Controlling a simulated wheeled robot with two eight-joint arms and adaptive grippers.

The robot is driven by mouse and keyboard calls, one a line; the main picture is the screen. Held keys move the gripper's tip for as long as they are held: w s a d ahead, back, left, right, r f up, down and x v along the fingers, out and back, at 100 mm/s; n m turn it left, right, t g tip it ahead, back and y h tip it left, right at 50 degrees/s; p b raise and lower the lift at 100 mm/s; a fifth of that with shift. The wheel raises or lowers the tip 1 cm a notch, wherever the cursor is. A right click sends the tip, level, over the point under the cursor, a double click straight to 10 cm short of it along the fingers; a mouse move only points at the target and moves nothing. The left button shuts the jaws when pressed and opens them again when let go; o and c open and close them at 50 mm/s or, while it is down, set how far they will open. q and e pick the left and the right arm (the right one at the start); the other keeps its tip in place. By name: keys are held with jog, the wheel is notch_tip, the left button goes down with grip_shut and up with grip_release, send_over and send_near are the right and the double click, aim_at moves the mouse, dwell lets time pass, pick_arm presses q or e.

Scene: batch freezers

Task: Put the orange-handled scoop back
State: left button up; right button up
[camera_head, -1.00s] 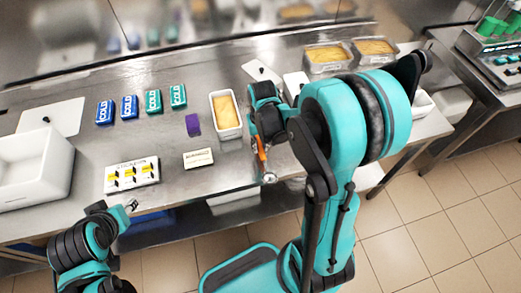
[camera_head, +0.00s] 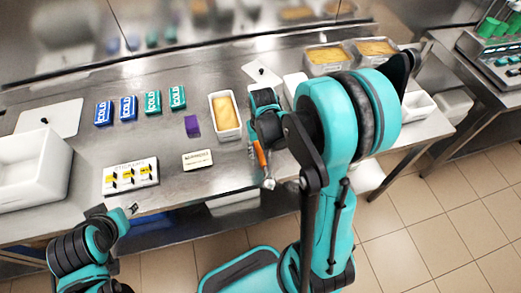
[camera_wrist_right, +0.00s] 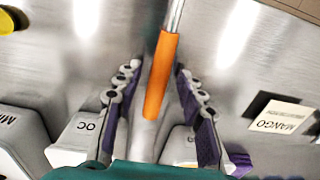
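The orange-handled scoop (camera_head: 260,155) hangs from my right gripper (camera_head: 256,140) near the front edge of the steel counter. Its metal end points toward the front edge. In the right wrist view the orange handle (camera_wrist_right: 161,75) lies between the two fingers of the right gripper (camera_wrist_right: 159,68), whose tips close in on it; the metal shaft runs out at the top. My right arm hides part of the counter behind it. My left gripper (camera_head: 132,209) is small at the counter's front edge at left, away from the scoop, and its opening is unclear.
A white tub with yellow contents (camera_head: 225,116) stands just left of the right gripper. A label card (camera_head: 197,160), a purple block (camera_head: 192,126) and a stickers box (camera_head: 130,176) lie further left. In the wrist view, white labelled tubs and a mango card (camera_wrist_right: 283,118) are close by.

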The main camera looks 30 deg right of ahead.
aim_at(261, 153)
notch_tip(261, 153, up, 11)
jog(key=p, duration=0.4)
jog(key=s+a+r+n+t, duration=0.2)
jog(key=s+a+r+t, duration=0.5)
jog(key=r, duration=0.1)
jog(key=shift+s+a+r+n, duration=0.3)
jog(key=shift+s+a+n, duration=0.05)
jog(key=shift+s+n, duration=0.05)
jog(key=shift+f, duration=0.1)
notch_tip(261, 153, down, 5)
jog(key=b, duration=0.5)
